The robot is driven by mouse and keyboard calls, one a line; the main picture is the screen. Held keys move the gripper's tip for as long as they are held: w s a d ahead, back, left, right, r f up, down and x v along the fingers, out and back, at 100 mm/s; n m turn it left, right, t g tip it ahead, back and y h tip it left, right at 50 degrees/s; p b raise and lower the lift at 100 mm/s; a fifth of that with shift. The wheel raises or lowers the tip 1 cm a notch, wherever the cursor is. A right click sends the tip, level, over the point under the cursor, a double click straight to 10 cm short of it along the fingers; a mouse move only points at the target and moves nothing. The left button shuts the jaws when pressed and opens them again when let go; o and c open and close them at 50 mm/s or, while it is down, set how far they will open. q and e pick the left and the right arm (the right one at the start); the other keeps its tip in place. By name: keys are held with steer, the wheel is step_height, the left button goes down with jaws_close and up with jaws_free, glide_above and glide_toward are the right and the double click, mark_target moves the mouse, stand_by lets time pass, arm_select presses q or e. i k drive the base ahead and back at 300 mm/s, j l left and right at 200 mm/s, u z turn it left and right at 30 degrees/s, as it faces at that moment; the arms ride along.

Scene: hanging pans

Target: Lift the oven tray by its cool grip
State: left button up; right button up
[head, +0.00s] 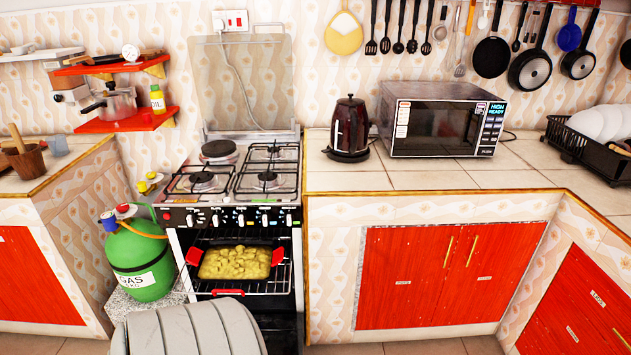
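The oven tray (240,245) is dark and holds yellow chunks of food (235,264). It sits on a wire rack (285,280) inside the open oven, below the row of knobs. A red grip (194,256) is on its left side and another red grip (278,257) is on its right side. A small red piece (228,292) shows at the front edge of the rack. I cannot tell which grip is cool. Neither of my grippers shows in the head view. The lower front of the oven is partly hidden.
A green gas bottle (138,258) stands close to the left of the stove (240,180). The counter (345,180) to the right holds a kettle (350,125) and a microwave (435,125). The bare counter front has free room. Pans (530,70) hang on the wall.

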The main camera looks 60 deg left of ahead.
mark_target(251, 262)
steer(key=i+l, duration=0.25)
steer(key=i, duration=0.2)
steer(key=i+l, duration=0.25)
steer(key=i, duration=0.15)
steer(key=i+u, duration=0.15)
steer(key=u, duration=0.25)
steer(key=i+u, duration=0.2)
steer(key=u, duration=0.15)
steer(key=i+u, duration=0.15)
steer(key=u, duration=0.25)
steer(key=i+l+u, duration=0.15)
steer(key=u, duration=0.25)
